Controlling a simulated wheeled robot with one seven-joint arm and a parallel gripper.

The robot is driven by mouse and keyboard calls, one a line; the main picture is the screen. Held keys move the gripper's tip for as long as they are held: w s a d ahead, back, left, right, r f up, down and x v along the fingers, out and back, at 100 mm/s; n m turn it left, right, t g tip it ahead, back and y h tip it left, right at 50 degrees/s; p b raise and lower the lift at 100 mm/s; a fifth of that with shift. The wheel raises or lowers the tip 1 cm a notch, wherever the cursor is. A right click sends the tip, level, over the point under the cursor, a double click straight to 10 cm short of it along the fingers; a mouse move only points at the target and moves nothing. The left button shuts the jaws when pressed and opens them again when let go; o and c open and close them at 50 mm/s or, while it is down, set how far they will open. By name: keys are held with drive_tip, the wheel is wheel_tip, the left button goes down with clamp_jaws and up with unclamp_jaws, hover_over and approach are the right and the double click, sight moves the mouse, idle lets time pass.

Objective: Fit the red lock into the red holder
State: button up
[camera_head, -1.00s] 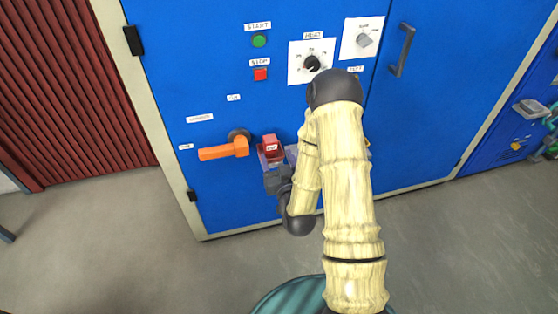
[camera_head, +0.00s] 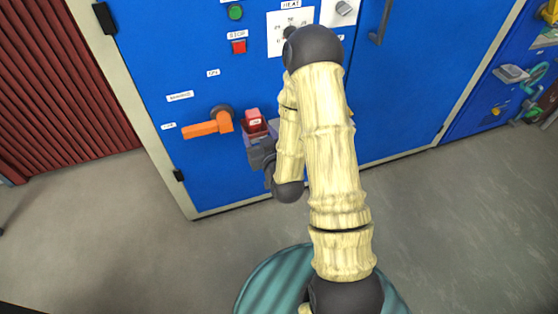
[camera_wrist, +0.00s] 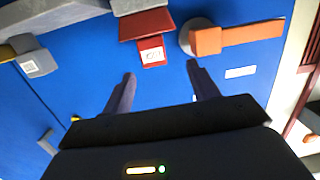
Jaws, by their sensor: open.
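The red lock (camera_head: 254,118), a small block with a white label, stands at the red holder (camera_head: 261,133) on the blue cabinet front. In the wrist view, which appears upside down, the lock (camera_wrist: 152,53) projects from the wider red holder (camera_wrist: 147,24). Its far part is hidden by the holder, so I cannot tell how deep it sits. My gripper (camera_wrist: 160,83) is open with nothing between its two dark fingers. The fingers are apart from the lock in that picture. In the head view my gripper (camera_head: 260,152) is just below the holder, partly hidden by my arm.
An orange handle (camera_head: 208,126) projects close to the holder's left. Green (camera_head: 235,12) and red (camera_head: 239,46) buttons and a dial panel (camera_head: 277,38) are above. A grey part with a white label (camera_wrist: 32,62) stands beside the holder in the wrist view. Open floor lies below.

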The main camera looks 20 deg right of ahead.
drive_tip(key=s+r+g, duration=0.3)
drive_tip(key=s+g, duration=0.4)
drive_tip(key=s, duration=0.2)
drive_tip(key=s+r+g, duration=0.3)
drive_tip(key=s+g, duration=0.3)
drive_tip(key=s, duration=0.3)
drive_tip(key=shift+s+d+r+m+g+h, duration=0.25)
drive_tip(key=shift+d+r+m+g+h, duration=0.1)
drive_tip(key=shift+r+m+g+h, duration=0.05)
drive_tip(key=shift+r, duration=0.1)
drive_tip(key=w+p+v, duration=0.3)
drive_tip(key=p+v, duration=1)
drive_tip(key=p, duration=0.1)
drive_tip(key=w+r+p+v, duration=0.1)
drive_tip(key=w+p+v, duration=0.2)
drive_tip(key=p+v, duration=1)
drive_tip(key=shift+r+p, duration=0.4)
drive_tip(key=shift+r, duration=0.25)
